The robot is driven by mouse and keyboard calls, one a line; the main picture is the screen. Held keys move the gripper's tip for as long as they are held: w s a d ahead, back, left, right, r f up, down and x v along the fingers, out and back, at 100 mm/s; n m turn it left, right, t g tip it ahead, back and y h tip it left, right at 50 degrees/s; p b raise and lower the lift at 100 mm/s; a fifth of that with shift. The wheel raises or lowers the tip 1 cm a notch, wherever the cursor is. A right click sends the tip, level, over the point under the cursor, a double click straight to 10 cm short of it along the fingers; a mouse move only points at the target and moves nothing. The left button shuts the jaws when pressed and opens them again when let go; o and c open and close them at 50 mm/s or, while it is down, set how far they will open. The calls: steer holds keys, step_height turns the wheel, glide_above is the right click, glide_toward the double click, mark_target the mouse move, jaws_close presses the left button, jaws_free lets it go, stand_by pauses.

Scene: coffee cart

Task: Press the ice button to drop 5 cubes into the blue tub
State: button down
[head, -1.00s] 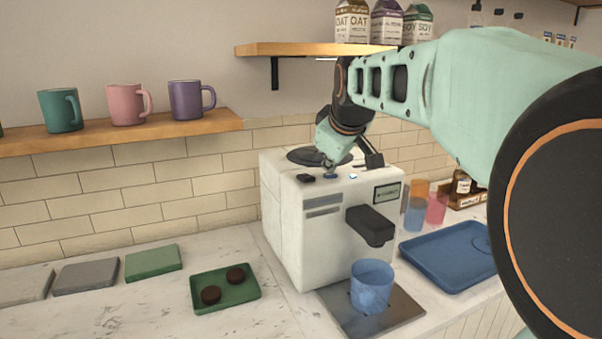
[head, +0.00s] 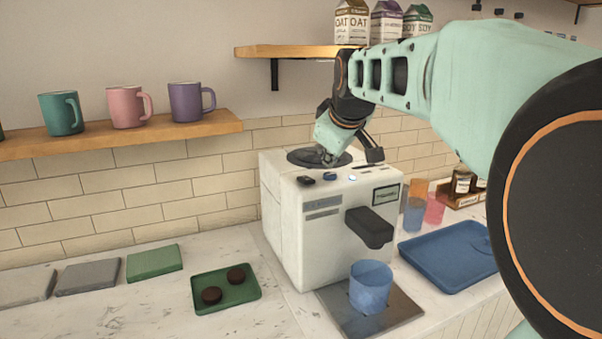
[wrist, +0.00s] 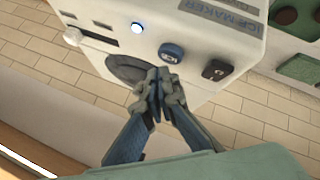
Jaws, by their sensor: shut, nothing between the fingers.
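The white ice maker (head: 285,220) stands on the counter. On its top front edge are a blue button (head: 330,177), a black switch (head: 306,180) and a lit white light (head: 352,178). My gripper (head: 328,160) is shut and empty, just behind and above the blue button. In the wrist view the closed fingertips (wrist: 160,82) lie close to the blue button (wrist: 171,53), which carries a pale mark; a gap shows between them. The translucent blue tub (head: 371,287) stands upright on the metal drip plate (head: 400,309), below the black spout (head: 370,227). I cannot make out any cubes in it.
A blue tray (head: 440,270) lies right of the machine, with coloured cups (head: 414,213) behind it. A green tray (head: 225,300) with two dark discs is at left. A shelf (head: 300,49) with cartons is above. Bare counter shows at front left.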

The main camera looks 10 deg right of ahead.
mark_target(331, 175)
steer(key=shift+r+p, duration=2.05)
steer(key=shift+r, duration=0.5)
steer(key=shift+d, duration=0.1)
